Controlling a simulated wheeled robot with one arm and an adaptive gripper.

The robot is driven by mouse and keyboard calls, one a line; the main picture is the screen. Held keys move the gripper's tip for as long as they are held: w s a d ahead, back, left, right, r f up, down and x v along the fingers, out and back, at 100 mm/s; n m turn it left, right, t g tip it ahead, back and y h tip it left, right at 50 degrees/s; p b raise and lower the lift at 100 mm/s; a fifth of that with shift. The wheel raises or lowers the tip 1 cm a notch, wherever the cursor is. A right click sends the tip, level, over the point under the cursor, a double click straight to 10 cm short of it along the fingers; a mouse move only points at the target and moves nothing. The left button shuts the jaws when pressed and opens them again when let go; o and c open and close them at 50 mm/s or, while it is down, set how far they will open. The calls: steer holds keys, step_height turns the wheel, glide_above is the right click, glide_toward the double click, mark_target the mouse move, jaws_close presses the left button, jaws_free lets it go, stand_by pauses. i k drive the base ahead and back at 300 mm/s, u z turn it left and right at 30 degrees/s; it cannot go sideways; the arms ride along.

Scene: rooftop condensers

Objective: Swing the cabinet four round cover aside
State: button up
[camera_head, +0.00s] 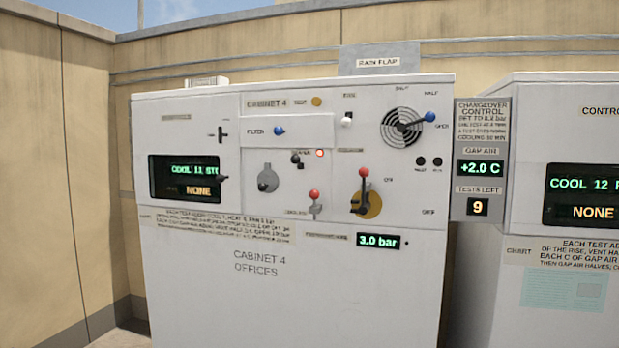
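Cabinet 4 (262,300) is a white box with a control panel on its front. A small grey rounded plate (267,180) with a dark knob sits left of centre on the panel and looks like the round cover; it hangs upright, and I cannot tell what lies behind it. A gold disc (372,207) is right of it, partly behind a red-tipped lever (364,182). My gripper is not in view.
A red-knobbed lever (314,198), a black knob (296,158) and a lit red lamp (320,153) are close to the grey plate. A round vent (402,128) with a blue-knobbed handle is upper right. Another cabinet (560,280) stands at right.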

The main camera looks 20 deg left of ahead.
mark_target(268, 181)
steer(key=k, duration=0.45)
steer(key=u, duration=0.7)
steer(key=i, duration=0.3)
steer(key=u, duration=0.9)
steer(key=i, duration=0.95)
steer(key=u, duration=0.35)
steer(key=i, duration=0.75)
steer(key=z, duration=0.1)
